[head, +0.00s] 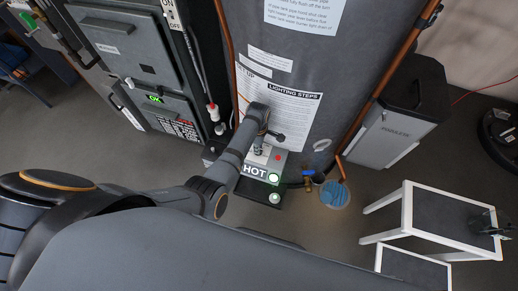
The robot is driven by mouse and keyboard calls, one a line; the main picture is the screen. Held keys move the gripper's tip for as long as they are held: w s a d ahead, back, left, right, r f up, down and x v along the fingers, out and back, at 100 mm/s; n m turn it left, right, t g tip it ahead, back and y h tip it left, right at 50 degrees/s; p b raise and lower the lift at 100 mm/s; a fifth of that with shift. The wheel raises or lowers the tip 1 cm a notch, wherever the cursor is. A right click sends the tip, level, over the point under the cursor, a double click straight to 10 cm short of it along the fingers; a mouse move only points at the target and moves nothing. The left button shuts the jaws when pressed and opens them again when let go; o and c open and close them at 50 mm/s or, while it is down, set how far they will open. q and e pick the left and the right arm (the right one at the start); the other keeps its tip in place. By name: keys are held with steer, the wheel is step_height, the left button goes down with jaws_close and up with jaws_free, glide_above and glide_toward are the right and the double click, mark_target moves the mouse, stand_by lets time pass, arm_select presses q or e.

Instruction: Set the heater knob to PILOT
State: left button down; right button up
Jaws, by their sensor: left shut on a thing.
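The heater (310,65) is a tall dark grey cylinder with a "LIGHTING STEPS" label on its front. At its foot is a control box (252,172) with a light top, a red button (278,157), the word "HOT" on its front and a lit green light (273,177). My left gripper (259,147) reaches down over the box top and is shut on a part there, likely the knob. The knob is mostly hidden by the gripper, so its setting cannot be read. My right gripper is not in view.
A grey cabinet (115,45) with a green "OK" display stands left of the heater. Copper pipes (395,60) run along the heater's sides. A grey bin-like unit (395,130) and a white step stool (408,210) stand to the right, with open floor between.

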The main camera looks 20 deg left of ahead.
arm_select(q)
steer(key=shift+r+n+p, duration=0.15)
steer(key=shift+n+p, duration=0.35)
steer(key=shift+n, duration=0.3)
steer(key=shift+n+p, duration=0.4)
steer(key=shift+n, duration=1.1)
